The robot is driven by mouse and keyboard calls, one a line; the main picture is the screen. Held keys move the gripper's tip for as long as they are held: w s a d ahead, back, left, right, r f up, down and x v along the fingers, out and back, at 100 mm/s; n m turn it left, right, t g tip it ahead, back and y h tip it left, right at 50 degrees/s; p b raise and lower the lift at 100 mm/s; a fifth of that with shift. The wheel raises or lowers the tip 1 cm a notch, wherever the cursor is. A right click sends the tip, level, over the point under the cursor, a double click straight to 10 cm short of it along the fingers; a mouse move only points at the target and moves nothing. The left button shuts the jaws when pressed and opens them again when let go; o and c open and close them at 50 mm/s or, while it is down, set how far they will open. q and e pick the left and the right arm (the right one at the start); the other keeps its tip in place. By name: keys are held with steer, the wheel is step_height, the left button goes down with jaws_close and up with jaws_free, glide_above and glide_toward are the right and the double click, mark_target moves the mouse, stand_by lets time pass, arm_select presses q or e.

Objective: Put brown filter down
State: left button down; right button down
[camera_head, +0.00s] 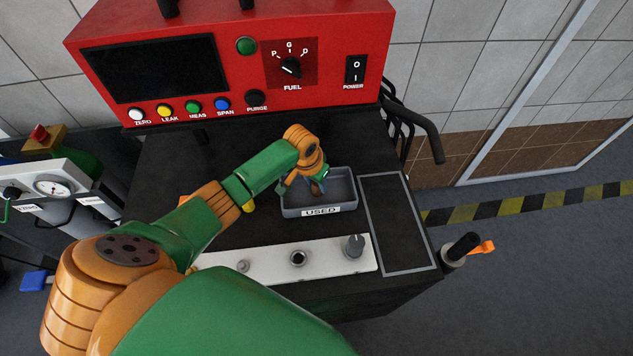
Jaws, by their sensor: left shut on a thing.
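My left gripper (312,187) points down inside the grey tray labelled USED (343,190), near its left side. It is shut on the brown filter (319,187), of which only a small brown part shows between the fingers. The rest of the filter is hidden by the fingers and wrist, and I cannot tell whether it touches the tray floor. The right half of the tray looks empty. My right gripper is not in view.
A red analyser (235,65) with a dark screen and knobs stands behind the tray. A white strip (325,260) with fittings lies in front. A grey-outlined rectangle (398,222) to the right is bare. A black handle (462,247) stands at the right edge.

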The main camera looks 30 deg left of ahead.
arm_select(q)
steer(key=c, duration=0.5)
jaws_free()
steer(key=p+v, duration=0.1)
steer(key=v, duration=1.1)
steer(key=shift+p, duration=0.35)
steer(key=shift+s+r, duration=0.1)
